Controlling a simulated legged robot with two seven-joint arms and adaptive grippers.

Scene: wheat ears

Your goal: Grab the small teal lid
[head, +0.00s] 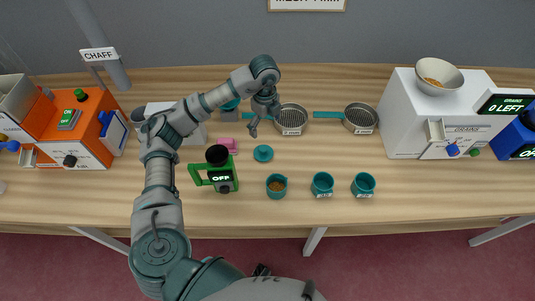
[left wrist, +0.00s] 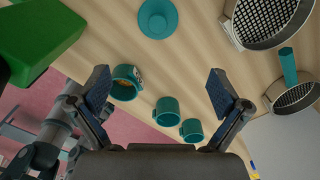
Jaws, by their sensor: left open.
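The small teal lid (head: 263,153) lies flat on the wooden table, left of the middle in the head view. In the left wrist view the lid (left wrist: 158,18) is at the top, beyond my fingertips and between their lines. My left gripper (head: 264,128) is above the table, just behind the lid and apart from it. In the left wrist view its two padded fingers (left wrist: 160,88) are spread wide with nothing between them. My right gripper is not in view.
Teal cups (head: 276,187) stand in front of the lid, one with grain in it. Sieves (head: 291,120) lie behind and to the right. A green device (head: 220,172) and a pink block (head: 228,144) are to the left. A white machine (head: 405,117) stands at right, an orange one (head: 85,131) at left.

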